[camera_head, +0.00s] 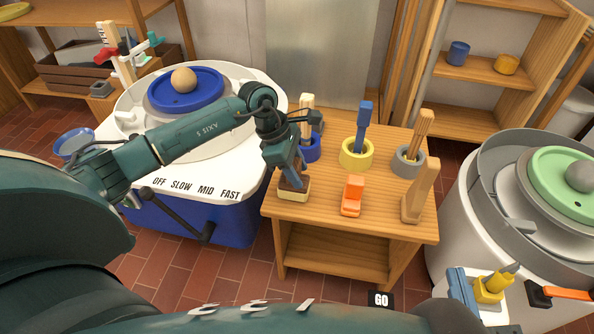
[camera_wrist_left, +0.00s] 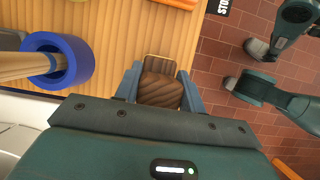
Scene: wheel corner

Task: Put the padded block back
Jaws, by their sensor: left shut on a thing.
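The padded block (camera_head: 292,182), brown and ribbed, is at the left front of the wooden table. My left gripper (camera_head: 287,168) comes down from above with its blue fingers on either side of it, shut on it. In the left wrist view the block (camera_wrist_left: 160,90) shows between the two fingers (camera_wrist_left: 160,93). A pale tan rim (camera_head: 294,196) shows under the block; I cannot tell whether it is part of it or a separate holder.
On the table (camera_head: 340,226) stand a blue ring (camera_head: 312,150), a yellow ring (camera_head: 356,154) and a grey ring (camera_head: 408,163) holding tools, an orange piece (camera_head: 352,194) and a wooden stand (camera_head: 420,195). A white-topped wheel (camera_head: 200,165) is left, a green-topped one (camera_head: 565,185) right.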

